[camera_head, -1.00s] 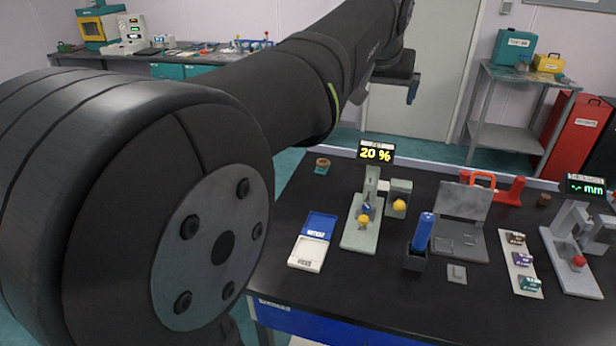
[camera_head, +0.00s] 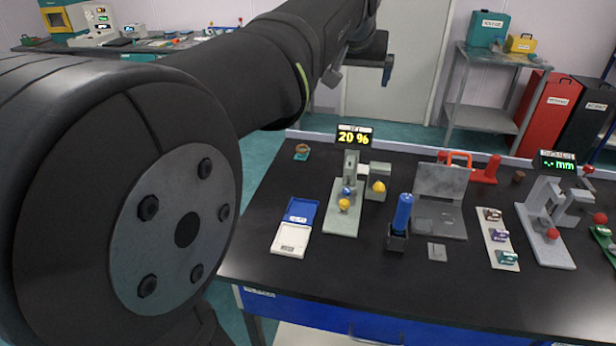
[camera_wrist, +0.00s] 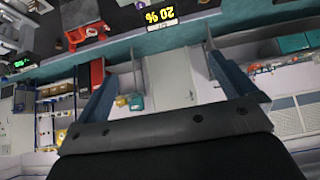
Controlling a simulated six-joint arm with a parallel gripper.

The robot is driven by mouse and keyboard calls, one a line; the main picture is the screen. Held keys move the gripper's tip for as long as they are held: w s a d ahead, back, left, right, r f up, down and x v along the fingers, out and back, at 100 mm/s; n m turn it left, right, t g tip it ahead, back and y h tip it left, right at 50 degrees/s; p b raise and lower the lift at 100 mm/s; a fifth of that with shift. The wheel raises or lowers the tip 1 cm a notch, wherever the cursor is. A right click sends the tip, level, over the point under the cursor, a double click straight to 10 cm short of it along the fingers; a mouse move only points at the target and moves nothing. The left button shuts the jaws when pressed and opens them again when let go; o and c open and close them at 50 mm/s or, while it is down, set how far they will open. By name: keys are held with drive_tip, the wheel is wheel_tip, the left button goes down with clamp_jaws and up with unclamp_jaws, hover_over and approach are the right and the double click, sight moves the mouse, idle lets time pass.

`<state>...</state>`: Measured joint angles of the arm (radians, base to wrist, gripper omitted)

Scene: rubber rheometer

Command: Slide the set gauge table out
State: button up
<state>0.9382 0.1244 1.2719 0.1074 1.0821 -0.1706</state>
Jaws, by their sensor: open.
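The gauge (camera_head: 560,210) at the right of the bench has a light grey base, a grey upright frame and a display (camera_head: 558,162) reading "-.- mm". A red ball knob (camera_head: 552,234) sits low at its front, and another red knob shows at its right. I cannot clearly tell the table apart from the base. My gripper (camera_wrist: 168,90) is open, with empty space between its two fingers in the wrist view. In the head view its end (camera_head: 387,74) is high above the bench's back edge, well away from the gauge.
Left of the gauge are a strip of small labelled blocks (camera_head: 496,240), a grey hinged plate (camera_head: 440,186), a blue-handled tool (camera_head: 402,212) in a black holder, the "20 %" device (camera_head: 341,222) and a blue-and-white box (camera_head: 292,238). The bench's front strip is clear.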

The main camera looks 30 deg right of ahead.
drive_tip(key=shift+c, duration=0.9)
drive_tip(key=shift+m+g+y, duration=0.5)
drive_tip(key=shift+m+g, duration=0.3)
drive_tip(key=f, duration=0.4)
drive_tip(key=w+f, duration=0.1)
drive_tip(key=f, duration=0.7)
drive_tip(key=shift+w+d+f, duration=0.2)
drive_tip(key=shift+w+d, duration=0.1)
drive_tip(key=shift+w, duration=0.1)
drive_tip(key=c, duration=0.9)
drive_tip(key=m+g, duration=0.1)
drive_tip(key=g, duration=0.1)
approach(344, 202)
drive_tip(key=shift+t, duration=0.3)
drive_tip(key=x, duration=0.8)
drive_tip(key=shift+s+d+f, duration=0.2)
drive_tip(key=shift+f, duration=0.05)
